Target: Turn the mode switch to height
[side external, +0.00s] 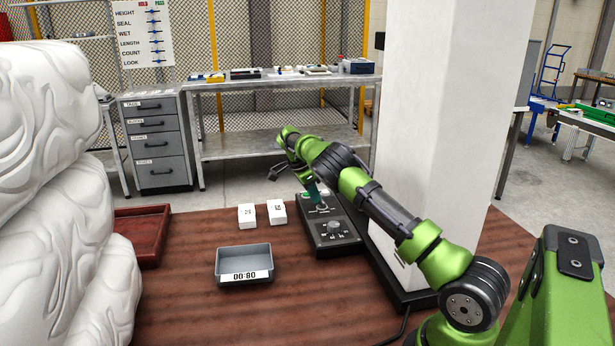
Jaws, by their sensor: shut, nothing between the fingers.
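A dark control box (347,248) lies on the brown table, left of the white column. A round grey knob (334,228) with small white marks around it is on its nearer half; it may be the mode switch, but its setting is too small to read. My gripper (319,204) points down over the farther half of the box, at a small light-coloured control there. It is shut with nothing visible in it. I cannot tell whether its tips touch that control. My arm hides part of the box's far right side.
Two white blocks (247,215) stand left of the box. A red-brown tray (150,228) and a large white sculpted mass (60,190) are at left. The white column (437,110) bounds the right.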

